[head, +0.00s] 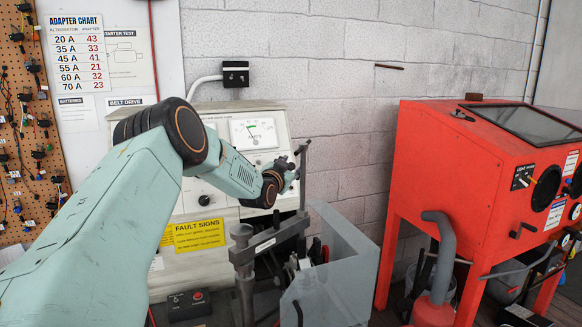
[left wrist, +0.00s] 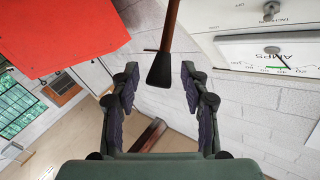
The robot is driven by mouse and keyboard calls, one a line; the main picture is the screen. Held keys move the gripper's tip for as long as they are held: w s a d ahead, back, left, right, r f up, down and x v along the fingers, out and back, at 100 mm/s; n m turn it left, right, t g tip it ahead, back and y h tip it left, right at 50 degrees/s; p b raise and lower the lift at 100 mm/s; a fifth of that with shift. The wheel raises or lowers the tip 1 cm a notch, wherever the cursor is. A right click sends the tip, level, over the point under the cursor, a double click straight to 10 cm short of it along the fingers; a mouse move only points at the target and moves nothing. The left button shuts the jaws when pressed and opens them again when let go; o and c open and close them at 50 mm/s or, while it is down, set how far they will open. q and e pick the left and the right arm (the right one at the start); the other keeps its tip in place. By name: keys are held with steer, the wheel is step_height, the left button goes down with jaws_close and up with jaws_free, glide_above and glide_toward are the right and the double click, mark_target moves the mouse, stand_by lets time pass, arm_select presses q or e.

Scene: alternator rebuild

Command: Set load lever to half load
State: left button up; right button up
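In the left wrist view, a lever with a flat black grip (left wrist: 159,70) on a brown stem comes down from the top edge. It looks like the load lever. My left gripper (left wrist: 160,77) is open, with the black grip between its fingertips and a visible gap on each side. In the head view, my left gripper (head: 289,168) is at the right side of the test bench (head: 255,110), beside an upright dark bar (head: 302,180). I cannot tell there whether they touch. The lever's base and setting marks are hidden. My right gripper is out of view.
A red cabinet (head: 455,165) stands at right. Bare wall (head: 345,100) lies between them.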

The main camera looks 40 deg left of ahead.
arm_select(q)
steer(key=shift+c, duration=0.8)
steer(key=shift+w+f, duration=0.15)
steer(key=shift+w, duration=0.1)
steer(key=c, duration=0.4)
jaws_close()
